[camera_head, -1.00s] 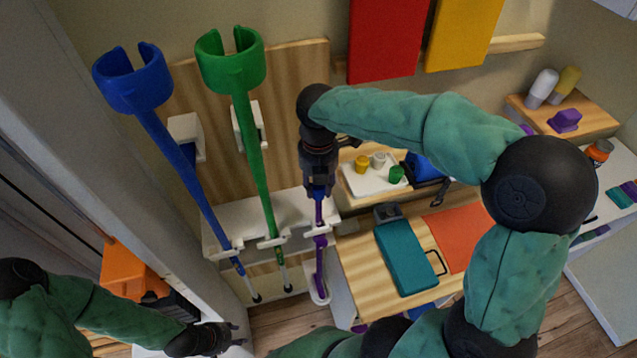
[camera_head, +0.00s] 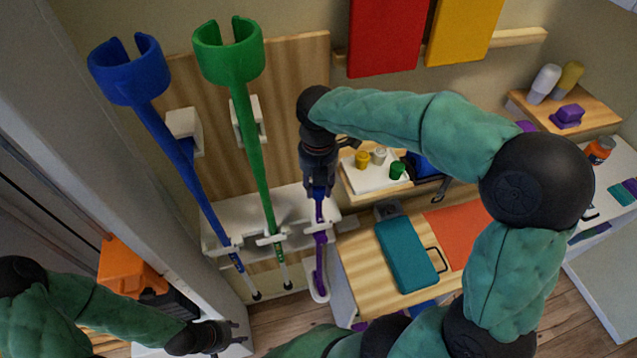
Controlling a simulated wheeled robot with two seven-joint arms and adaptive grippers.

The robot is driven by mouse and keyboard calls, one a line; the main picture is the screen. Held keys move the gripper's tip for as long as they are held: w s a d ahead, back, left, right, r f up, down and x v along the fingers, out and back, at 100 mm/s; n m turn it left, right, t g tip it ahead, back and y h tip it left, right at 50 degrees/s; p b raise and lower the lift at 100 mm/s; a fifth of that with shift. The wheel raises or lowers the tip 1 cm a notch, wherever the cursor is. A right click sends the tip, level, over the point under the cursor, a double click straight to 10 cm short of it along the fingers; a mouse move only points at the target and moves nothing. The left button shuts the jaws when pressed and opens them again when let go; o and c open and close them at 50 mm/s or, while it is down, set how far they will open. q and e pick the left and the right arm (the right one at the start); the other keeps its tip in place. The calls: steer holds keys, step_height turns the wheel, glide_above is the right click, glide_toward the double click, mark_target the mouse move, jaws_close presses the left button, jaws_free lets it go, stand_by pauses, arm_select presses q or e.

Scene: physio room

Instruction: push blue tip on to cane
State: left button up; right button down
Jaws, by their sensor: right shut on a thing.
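A purple cane (camera_head: 320,250) stands upright in the white rack, its foot in a white holder near the floor. My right gripper (camera_head: 319,190) points down over the cane's upper end and is shut. A little blue shows at its fingertips, in line with the cane, and looks like the blue tip (camera_head: 318,192). The fingers hide most of it, so I cannot tell how far it sits over the cane end. My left gripper (camera_head: 238,336) is low at the left, apart from the canes, its fingers spread and empty.
A blue crutch (camera_head: 185,170) and a green crutch (camera_head: 255,165) lean in the rack left of the purple cane. A white tray (camera_head: 365,183) with yellow, white and green tips stands right of my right gripper. A teal case (camera_head: 405,257) lies on the wooden top.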

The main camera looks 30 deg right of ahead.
steer(key=shift+c, duration=1.5)
jaws_free()
steer(key=shift+r, duration=0.2)
steer(key=shift+r+p, duration=3.35)
steer(key=shift+r, duration=0.55)
